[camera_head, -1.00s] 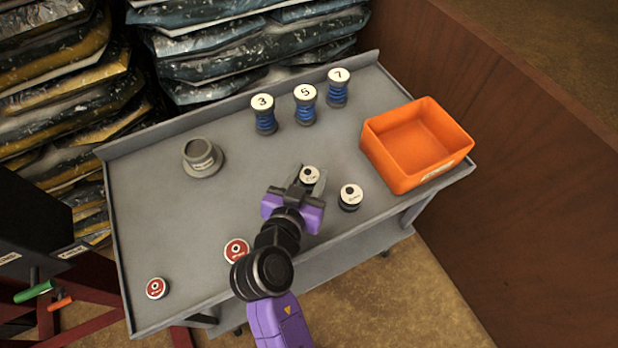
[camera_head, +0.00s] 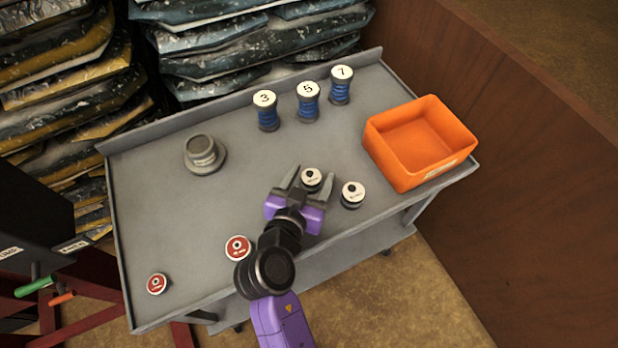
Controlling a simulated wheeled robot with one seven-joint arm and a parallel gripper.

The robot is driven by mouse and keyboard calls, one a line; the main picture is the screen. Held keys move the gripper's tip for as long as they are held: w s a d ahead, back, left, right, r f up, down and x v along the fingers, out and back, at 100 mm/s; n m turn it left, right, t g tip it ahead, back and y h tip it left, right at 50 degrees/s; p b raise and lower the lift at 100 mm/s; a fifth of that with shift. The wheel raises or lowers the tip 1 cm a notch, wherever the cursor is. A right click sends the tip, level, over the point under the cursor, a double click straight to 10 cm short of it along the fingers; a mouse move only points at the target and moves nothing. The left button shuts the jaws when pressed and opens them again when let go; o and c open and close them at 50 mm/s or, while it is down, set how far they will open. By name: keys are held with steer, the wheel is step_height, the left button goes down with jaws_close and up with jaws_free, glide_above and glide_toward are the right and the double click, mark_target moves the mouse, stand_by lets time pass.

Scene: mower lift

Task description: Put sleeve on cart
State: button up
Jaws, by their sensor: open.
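The grey cart (camera_head: 165,240) has a flat top with a raised back lip. A small round part (camera_head: 312,178), with a white labelled top and a dark centre, sits on the cart; its label is too small to read. My gripper (camera_head: 311,184) is open, with one finger on each side of this part and visible gaps to it. A similar white-topped part (camera_head: 352,194) stands just right of the right finger. No label clearly tells which part is the sleeve.
An orange bin (camera_head: 420,142) stands at the cart's right end. Blue spools marked 3 (camera_head: 267,112), 5 (camera_head: 308,102) and 7 (camera_head: 341,86) line the back. A grey flanged piece (camera_head: 204,155) stands left. Red-topped discs (camera_head: 238,248) and (camera_head: 158,284) lie in front.

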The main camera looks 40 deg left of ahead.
steer(key=shift+r, duration=0.2)
steer(key=b+v, duration=0.1)
steer(key=v, duration=1.1)
steer(key=shift+f, duration=0.1)
steer(key=s+a+r+n+g+y, duration=0.1)
steer(key=s+a+r+n+y, duration=0.1)
steer(key=a+r+n+y, duration=0.15)
steer(key=s+d+t, duration=0.2)
steer(key=d+t, duration=0.1)
steer(key=d, duration=2.3)
steer(key=s+d+m+h, duration=0.4)
steer(key=d, duration=0.4)
steer(key=s+d+m+h, duration=0.4)
steer(key=s+d, duration=0.1)
steer(key=d, duration=0.4)
steer(key=shift+s+d+h, duration=0.15)
steer(key=shift+s+h, duration=0.05)
steer(key=shift+h, duration=0.15)
